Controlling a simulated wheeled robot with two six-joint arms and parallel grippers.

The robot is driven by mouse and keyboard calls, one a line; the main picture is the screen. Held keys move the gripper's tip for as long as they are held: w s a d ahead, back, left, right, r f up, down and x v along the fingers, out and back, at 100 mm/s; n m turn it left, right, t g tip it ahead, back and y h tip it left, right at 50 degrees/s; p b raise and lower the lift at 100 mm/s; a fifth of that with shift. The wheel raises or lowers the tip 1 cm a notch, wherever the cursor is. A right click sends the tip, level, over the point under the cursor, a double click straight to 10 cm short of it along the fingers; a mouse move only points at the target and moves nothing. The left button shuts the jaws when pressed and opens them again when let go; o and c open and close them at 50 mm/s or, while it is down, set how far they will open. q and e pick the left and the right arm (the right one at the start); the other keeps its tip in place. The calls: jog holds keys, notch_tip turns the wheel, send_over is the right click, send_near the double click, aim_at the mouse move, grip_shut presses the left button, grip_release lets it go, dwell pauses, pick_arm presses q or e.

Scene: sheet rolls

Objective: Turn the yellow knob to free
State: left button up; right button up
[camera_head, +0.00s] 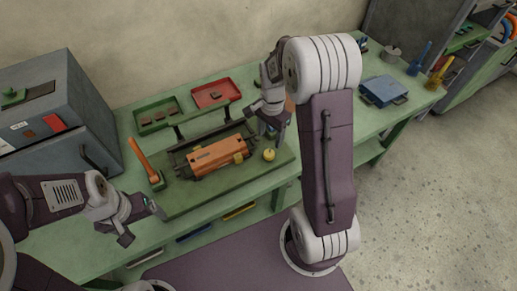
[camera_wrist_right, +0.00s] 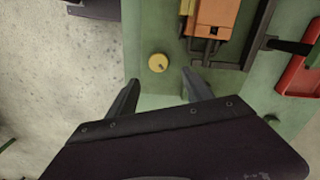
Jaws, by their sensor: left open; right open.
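The yellow knob (camera_head: 269,154) sits on the green base plate (camera_head: 190,198), to the right of the orange roller unit (camera_head: 215,156). In the right wrist view the knob (camera_wrist_right: 158,63) is round, with a small dark mark on its face. My right gripper (camera_head: 276,135) is above and just behind the knob in the head view. In the right wrist view my right gripper's open fingers (camera_wrist_right: 160,88) point toward the knob, which lies beyond their tips, apart from them. My left gripper (camera_head: 138,222) is open and empty over the bench's front left.
An orange lever (camera_head: 146,161) stands at the plate's left. A green tray (camera_head: 157,115) and a red tray (camera_head: 215,93) are behind the machine. A grey cabinet (camera_head: 50,110) stands left. A blue box (camera_head: 384,90) lies on the bench at right.

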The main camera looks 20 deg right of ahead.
aim_at(270, 152)
jog(key=shift+s+d+f, duration=0.1)
jog(key=shift+s+d, duration=0.05)
jog(key=shift+s, duration=0.1)
notch_tip(270, 152, down, 8)
jog(key=shift+w+r, duration=0.15)
jog(key=shift+f, duration=0.55)
jog(key=shift+c, duration=0.9)
grip_shut()
